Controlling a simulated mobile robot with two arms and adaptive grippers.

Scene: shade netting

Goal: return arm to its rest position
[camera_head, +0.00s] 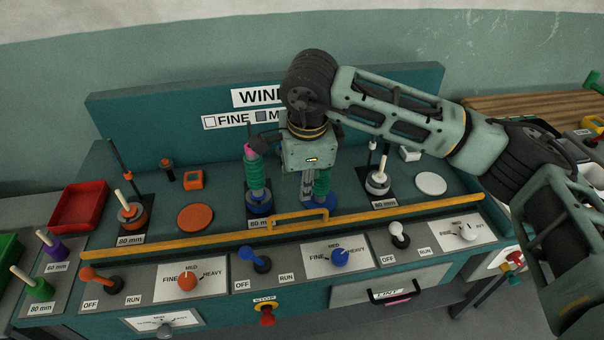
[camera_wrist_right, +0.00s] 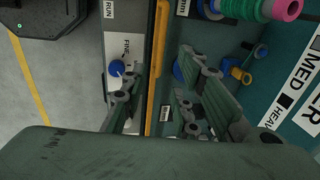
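My right arm reaches in from the right in the head view, bent at the elbow. Its gripper (camera_head: 308,190) points down over the middle station of the teal bench, behind the yellow rail (camera_head: 150,246). In the wrist view the right gripper's (camera_wrist_right: 163,85) fingers stand apart with nothing seen between them but the bench and rail behind. A green ribbed spool with a pink top (camera_head: 254,172) stands on the blue base just left of the gripper; it also shows in the wrist view (camera_wrist_right: 243,8). My left gripper is not in view.
Orange (camera_head: 131,216) and grey (camera_head: 377,184) spindles flank the middle station. A sign board (camera_head: 150,130) rises behind the gripper. Knobs and levers line the front panel. A red tray (camera_head: 79,206) sits at left, and the wooden surface (camera_head: 530,105) lies behind my right arm.

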